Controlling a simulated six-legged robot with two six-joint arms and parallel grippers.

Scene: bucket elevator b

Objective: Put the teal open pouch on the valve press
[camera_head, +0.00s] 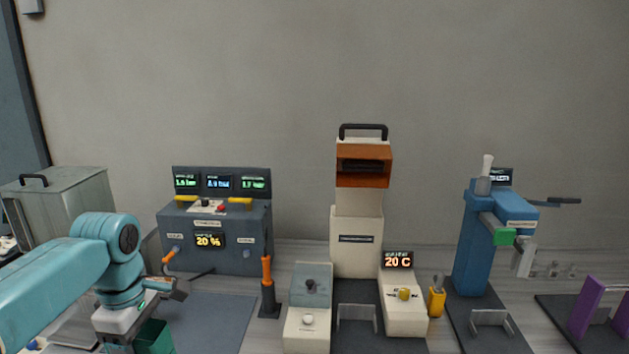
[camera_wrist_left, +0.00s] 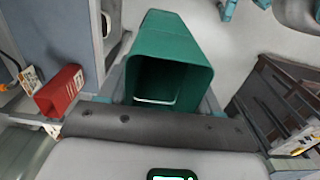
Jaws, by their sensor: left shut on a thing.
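The teal open pouch (camera_head: 154,338) is at the bottom left of the head view, partly cut by the frame edge. In the left wrist view the pouch (camera_wrist_left: 172,42) shows its open rectangular mouth facing the camera. My left gripper (camera_wrist_left: 165,98) is shut on the pouch, with a finger at each side; in the head view its fingertips are mostly hidden. A blue column machine (camera_head: 476,245) with a green block and a dark lever stands at the right, far from the pouch; it looks like the valve press. My right gripper is not in view.
A grey control panel (camera_head: 215,222) stands behind a dark mat (camera_head: 215,322). An orange-handled tool stand (camera_head: 268,290), a cream machine (camera_head: 357,245) with an orange head, and a yellow cup (camera_head: 437,301) stand between pouch and blue machine. A purple frame (camera_head: 586,308) is far right.

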